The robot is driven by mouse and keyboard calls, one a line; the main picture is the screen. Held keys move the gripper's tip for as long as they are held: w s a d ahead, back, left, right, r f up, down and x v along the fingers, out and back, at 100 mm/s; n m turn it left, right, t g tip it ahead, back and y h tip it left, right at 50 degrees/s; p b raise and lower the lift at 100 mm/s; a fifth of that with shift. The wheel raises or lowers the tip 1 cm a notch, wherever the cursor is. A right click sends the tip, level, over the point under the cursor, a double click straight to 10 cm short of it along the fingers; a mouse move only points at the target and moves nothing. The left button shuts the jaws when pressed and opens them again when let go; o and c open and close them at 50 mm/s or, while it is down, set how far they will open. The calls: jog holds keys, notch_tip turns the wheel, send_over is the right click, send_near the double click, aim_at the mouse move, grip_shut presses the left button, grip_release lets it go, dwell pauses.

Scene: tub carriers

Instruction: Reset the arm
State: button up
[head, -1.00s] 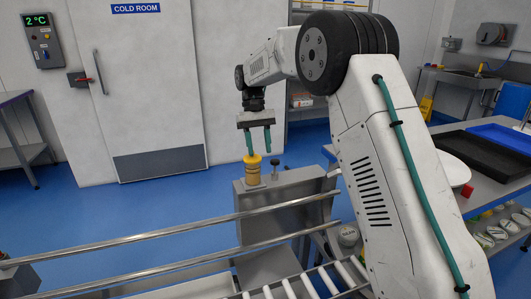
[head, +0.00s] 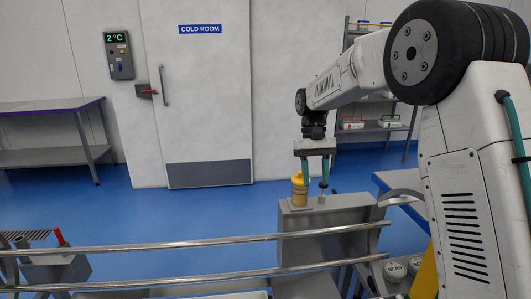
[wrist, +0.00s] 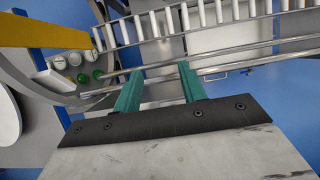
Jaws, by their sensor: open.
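My gripper (head: 315,183) is open and points down above the grey box-shaped stand beyond the rails. Its two teal fingers are spread with nothing seen between them; the wrist view also shows the open gripper (wrist: 159,72). A small dark-topped post is by the right finger. My arm reaches in from the right of the head view.
Metal guard rails (head: 180,245) run across the front. In the wrist view a roller conveyor (wrist: 200,20) lies beyond the fingers, with several green and white tubs (wrist: 82,70) at left. A purple-edged table (head: 50,157) stands at far left. Blue floor before the cold room door (head: 205,100) is clear.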

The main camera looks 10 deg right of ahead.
jog(key=s+d+r+t, duration=0.1)
jog(key=s+r+t, duration=0.1)
jog(key=s, duration=1.6)
jog(key=s+d+r+t, duration=0.2)
jog(key=s+t, duration=0.1)
jog(key=s, duration=1.6)
jog(key=shift+s+t, duration=0.2)
jog(key=shift+t, duration=0.2)
jog(key=shift+r, duration=0.1)
jog(key=shift+c, duration=0.2)
jog(key=shift+c, duration=0.3)
